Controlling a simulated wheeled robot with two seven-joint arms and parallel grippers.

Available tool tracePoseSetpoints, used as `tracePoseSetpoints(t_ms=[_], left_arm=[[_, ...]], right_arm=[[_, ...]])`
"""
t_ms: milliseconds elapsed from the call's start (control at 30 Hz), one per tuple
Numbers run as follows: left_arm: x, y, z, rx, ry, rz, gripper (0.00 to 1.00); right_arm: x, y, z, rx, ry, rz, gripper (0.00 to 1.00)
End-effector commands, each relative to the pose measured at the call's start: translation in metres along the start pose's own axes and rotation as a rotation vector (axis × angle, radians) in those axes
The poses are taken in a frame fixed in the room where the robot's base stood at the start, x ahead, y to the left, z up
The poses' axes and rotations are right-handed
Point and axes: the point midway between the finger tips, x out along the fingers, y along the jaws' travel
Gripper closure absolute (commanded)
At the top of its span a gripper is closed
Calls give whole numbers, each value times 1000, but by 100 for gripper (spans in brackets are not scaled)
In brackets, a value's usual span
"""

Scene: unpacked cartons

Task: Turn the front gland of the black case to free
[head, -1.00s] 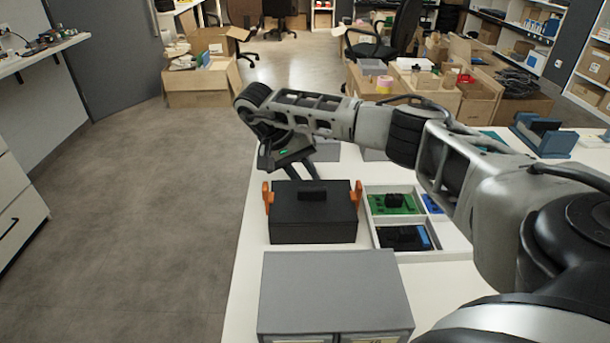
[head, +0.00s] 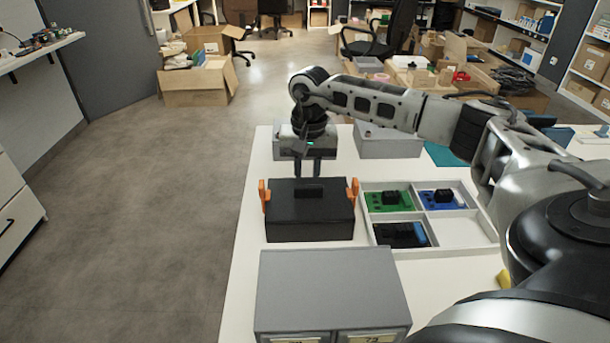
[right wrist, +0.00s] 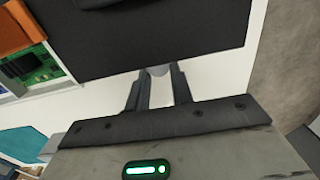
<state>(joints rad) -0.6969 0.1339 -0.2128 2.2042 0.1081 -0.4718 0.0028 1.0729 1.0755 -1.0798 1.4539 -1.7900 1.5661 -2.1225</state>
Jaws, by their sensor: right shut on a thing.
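The black case (head: 310,222) stands on the white table, with a black handle (head: 309,191) on top and orange latches (head: 265,196) standing up at both sides. My right gripper (head: 308,170) is at the case's far side, fingers pointing toward it. In the right wrist view, the right gripper (right wrist: 158,90) is shut on the front gland (right wrist: 158,70), a small grey round piece at the wall of the case (right wrist: 170,45). Most of the gland is hidden between the fingers; its turn angle cannot be told. My left gripper is not in view.
A divided tray (head: 465,233) right of the case holds a green board (head: 388,203), a blue board (head: 445,198) and a black part (head: 398,236). A grey drawer unit (head: 330,290) stands nearer. Grey boxes (head: 388,142) stand beyond the case.

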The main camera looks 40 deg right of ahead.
Motion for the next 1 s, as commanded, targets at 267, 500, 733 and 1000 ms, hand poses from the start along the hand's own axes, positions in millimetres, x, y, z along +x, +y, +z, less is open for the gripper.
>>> tracePoseSetpoints(t_ms=[267, 500, 733, 1000], left_arm=[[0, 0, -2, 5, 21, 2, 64], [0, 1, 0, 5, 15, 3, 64], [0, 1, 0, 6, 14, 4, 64], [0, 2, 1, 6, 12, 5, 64]], right_arm=[[0, 3, -1, 1, 2, -91, 100], [-1, 2, 0, 0, 2, -107, 100], [-1, 2, 0, 0, 1, -106, 100], [0, 2, 0, 0, 1, -105, 55]])
